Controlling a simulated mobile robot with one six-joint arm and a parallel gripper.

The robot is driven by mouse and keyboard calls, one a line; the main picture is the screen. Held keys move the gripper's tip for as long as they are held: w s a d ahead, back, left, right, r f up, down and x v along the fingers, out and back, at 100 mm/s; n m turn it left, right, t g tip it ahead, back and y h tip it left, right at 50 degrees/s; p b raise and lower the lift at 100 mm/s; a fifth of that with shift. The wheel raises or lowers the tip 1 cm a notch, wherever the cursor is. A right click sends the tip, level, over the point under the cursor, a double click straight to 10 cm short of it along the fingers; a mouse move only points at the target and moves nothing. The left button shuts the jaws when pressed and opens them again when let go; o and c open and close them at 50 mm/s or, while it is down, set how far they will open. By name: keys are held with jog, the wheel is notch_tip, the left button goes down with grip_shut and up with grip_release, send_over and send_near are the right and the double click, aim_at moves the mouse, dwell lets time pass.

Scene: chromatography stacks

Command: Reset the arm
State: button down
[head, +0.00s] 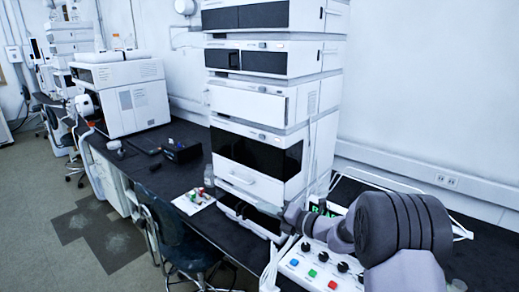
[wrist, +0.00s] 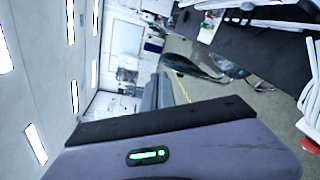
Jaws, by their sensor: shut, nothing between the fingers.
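My gripper (wrist: 160,80) shows in the wrist view as two grey fingers close together beyond the dark edge of its housing. It is shut and empty. The wrist view is turned on its side. In the head view my arm reaches in from the lower right, in front of the instrument stack and over a white control box (head: 312,272) with coloured buttons. The fingers cannot be made out in the head view.
A tall white instrument stack (head: 262,104) stands on the dark bench (head: 150,180). A white instrument (head: 128,96) stands further left. Small bottles on a white sheet (head: 192,203) lie near the stack. A chair (head: 172,240) stands at the bench front. Floor is open at left.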

jog(key=s+a+r+n+g+h+b, duration=0.1)
jog(key=s+a+r+n+g+h, duration=0.2)
jog(key=s+n, duration=0.85)
jog(key=s+a+r+n+g+h, duration=0.1)
jog(key=s+r+n+g, duration=0.2)
jog(key=s+r+n, duration=0.75)
jog(key=s+d+f+n+h, duration=0.3)
jog(key=s+d+f+n, duration=0.1)
jog(key=s, duration=0.6)
jog(key=s+d+f+n+t+h+b, duration=0.1)
jog(key=s+d+f+n+h, duration=0.2)
jog(key=s, duration=0.7)
jog(key=d+f+n, duration=0.2)
jog(key=d+n, duration=0.1)
jog(key=n, duration=0.1)
jog(key=shift+n+h, duration=0.3)
jog(key=shift+s+d, duration=0.1)
